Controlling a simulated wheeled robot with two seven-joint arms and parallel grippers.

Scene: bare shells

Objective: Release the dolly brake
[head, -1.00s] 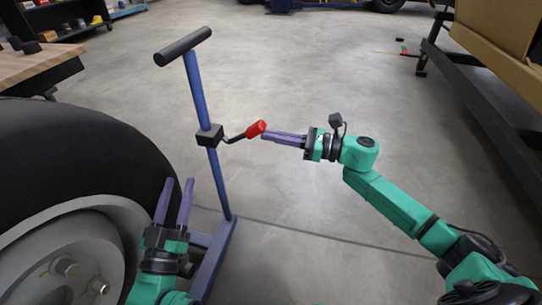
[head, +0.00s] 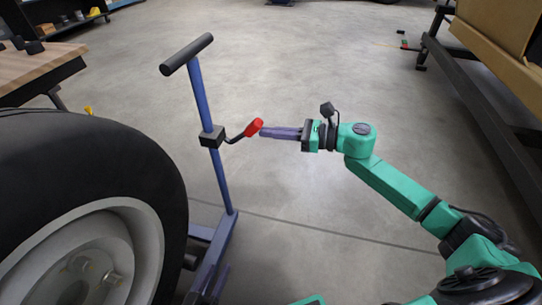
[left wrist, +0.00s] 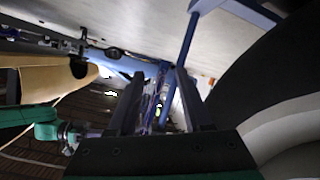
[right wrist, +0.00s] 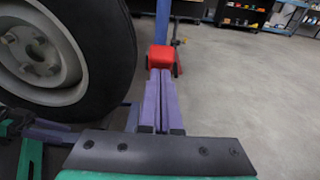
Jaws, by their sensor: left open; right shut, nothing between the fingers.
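The dolly's blue post (head: 208,95) stands upright with a black T-handle (head: 187,54) on top. A black block (head: 212,137) on the post carries a bent brake lever with a red grip (head: 254,128), angled up to the right. My right gripper (head: 263,132) is shut and empty, its tips right beside the red grip; I cannot tell if they touch. In the right wrist view the red grip (right wrist: 160,57) is straight ahead of the fingertips (right wrist: 158,74). My left gripper (left wrist: 157,85) is open and empty, low near the dolly base (head: 205,265).
A large tyre (head: 150,150) fills the left side next to the dolly. A wooden-topped bench (head: 38,68) stands behind it. A dark-framed rack with a cardboard box (head: 505,45) is at the right.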

